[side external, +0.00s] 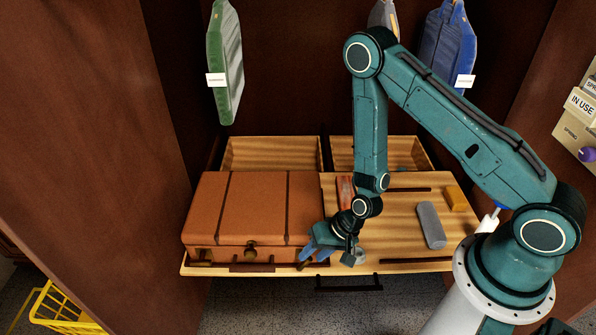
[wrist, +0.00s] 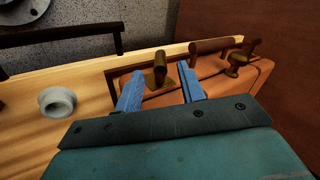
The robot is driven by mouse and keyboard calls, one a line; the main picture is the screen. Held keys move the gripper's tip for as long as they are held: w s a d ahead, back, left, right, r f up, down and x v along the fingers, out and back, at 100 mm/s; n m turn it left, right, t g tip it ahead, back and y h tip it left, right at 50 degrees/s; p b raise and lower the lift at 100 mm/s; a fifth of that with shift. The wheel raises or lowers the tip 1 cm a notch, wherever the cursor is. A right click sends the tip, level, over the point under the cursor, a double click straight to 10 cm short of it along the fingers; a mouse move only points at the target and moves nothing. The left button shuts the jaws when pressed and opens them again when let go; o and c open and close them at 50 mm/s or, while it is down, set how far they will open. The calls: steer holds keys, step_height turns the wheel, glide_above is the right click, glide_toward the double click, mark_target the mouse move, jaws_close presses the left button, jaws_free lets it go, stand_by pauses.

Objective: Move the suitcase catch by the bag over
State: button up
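The orange-brown suitcase (side external: 262,205) lies closed on the left part of the wooden board, its front edge towards the camera. A brass catch (side external: 201,254) sits at the front left and a round brass lock (side external: 251,247) in the middle. My gripper (side external: 314,253) is at the suitcase's front right corner. In the wrist view my gripper (wrist: 160,76) has its blue fingers apart, with an upright brass catch (wrist: 160,67) showing between and just beyond the tips. Contact cannot be told. A green garment bag (side external: 227,60) and a blue one (side external: 447,45) hang at the back.
The wooden board (side external: 400,235) also carries a grey block (side external: 432,225), a yellow block (side external: 456,199), a red item (side external: 345,190) and a pale ring (wrist: 57,102). A dark handle (side external: 348,284) runs along its front edge. Brown walls flank both sides.

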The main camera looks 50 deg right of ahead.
steer(key=v, duration=0.9)
steer(key=shift+f, duration=0.1)
jaws_close()
step_height(320, 180, down, 4)
steer(key=w+n+g+h, duration=0.2)
steer(key=n+g, duration=0.4)
steer(key=w+a+r+n+g+h, duration=0.1)
steer(key=w+a+r+n+h, duration=0.1)
steer(key=w+a+r+n, duration=0.4)
steer(key=w+a+r, duration=0.1)
steer(key=w+r, duration=0.1)
steer(key=w, duration=0.3)
steer(key=shift+a+n+g+h, duration=0.25)
steer(key=shift+n+g+h, duration=0.05)
steer(key=shift+g, duration=0.1)
